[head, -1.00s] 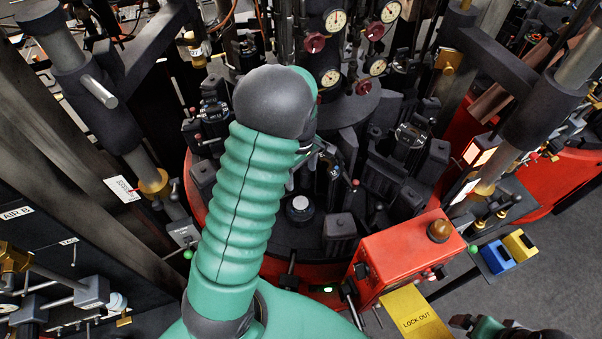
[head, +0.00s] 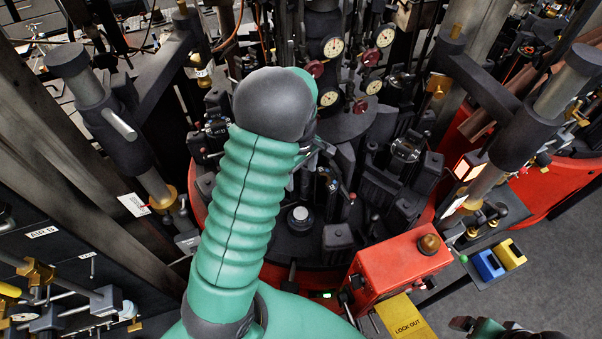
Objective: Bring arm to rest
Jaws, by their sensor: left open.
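My left arm, green with a ribbed sleeve and a dark grey joint, rises through the middle of the head view over the rotary mould machine. My left gripper (head: 318,150) shows only in part, just right of the grey joint, which hides much of it. It is open, and I see nothing held in it. It is above the dark round table (head: 300,248) of the machine, near black mould blocks (head: 338,237); I cannot tell whether it touches any. A green and black piece of my right arm shows at the bottom right edge, without a clear gripper.
A red box (head: 394,270) with an amber lamp (head: 429,244) and a yellow lock-out plate (head: 405,319) stand at front right. Dark posts flank the machine. Gauges (head: 332,46) stand behind. Blue (head: 488,265) and yellow (head: 510,254) blocks lie right. Grey floor is clear at lower right.

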